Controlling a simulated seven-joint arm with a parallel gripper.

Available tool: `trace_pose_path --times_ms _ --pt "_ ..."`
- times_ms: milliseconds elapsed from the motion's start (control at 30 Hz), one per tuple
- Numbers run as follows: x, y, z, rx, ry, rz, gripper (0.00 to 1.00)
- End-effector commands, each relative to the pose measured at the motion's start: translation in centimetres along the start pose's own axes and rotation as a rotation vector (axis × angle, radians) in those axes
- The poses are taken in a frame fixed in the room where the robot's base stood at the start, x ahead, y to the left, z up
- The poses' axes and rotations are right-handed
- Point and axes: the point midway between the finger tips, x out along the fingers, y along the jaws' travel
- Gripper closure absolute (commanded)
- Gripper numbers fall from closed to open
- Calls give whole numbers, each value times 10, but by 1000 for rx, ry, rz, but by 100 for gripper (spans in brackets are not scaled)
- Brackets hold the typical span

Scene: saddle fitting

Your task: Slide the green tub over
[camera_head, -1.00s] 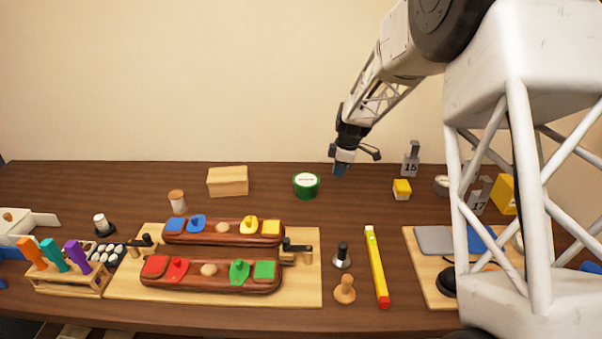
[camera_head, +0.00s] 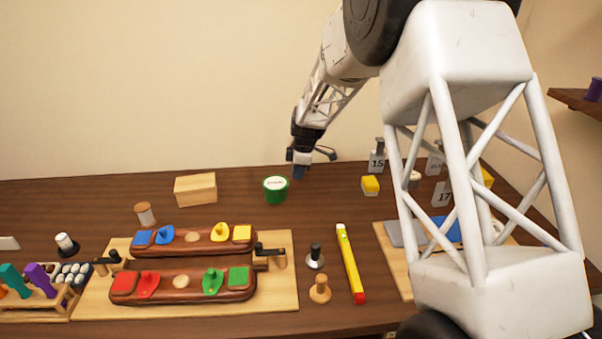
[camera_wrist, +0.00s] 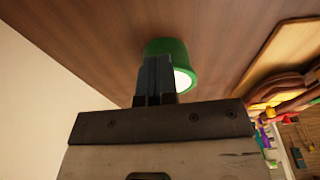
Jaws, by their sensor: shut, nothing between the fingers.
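The green tub (camera_head: 275,191) with a white lid stands upright on the dark wooden table, towards the back. My gripper (camera_head: 299,172) is just to the right of the tub's top in the head view, pointing down, with its fingers together and empty. In the wrist view the tub (camera_wrist: 176,54) shows beyond the closed fingers (camera_wrist: 155,72), which hide part of it. I cannot tell whether the fingertips touch the tub.
A wooden block (camera_head: 195,189) stands left of the tub, and a yellow block (camera_head: 370,185) to the right. The pale board (camera_head: 284,301) with two dark wooden fixtures lies in front. A yellow stick (camera_head: 350,262) lies front right. Bare table surrounds the tub.

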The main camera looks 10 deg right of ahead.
Motion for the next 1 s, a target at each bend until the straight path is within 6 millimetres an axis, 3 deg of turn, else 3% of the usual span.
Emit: trace_pose_path --times_ms 633,1000 --pt "16 0 -92 -3 0 0 100" --pt "34 -1 -89 0 -1 -3 100"
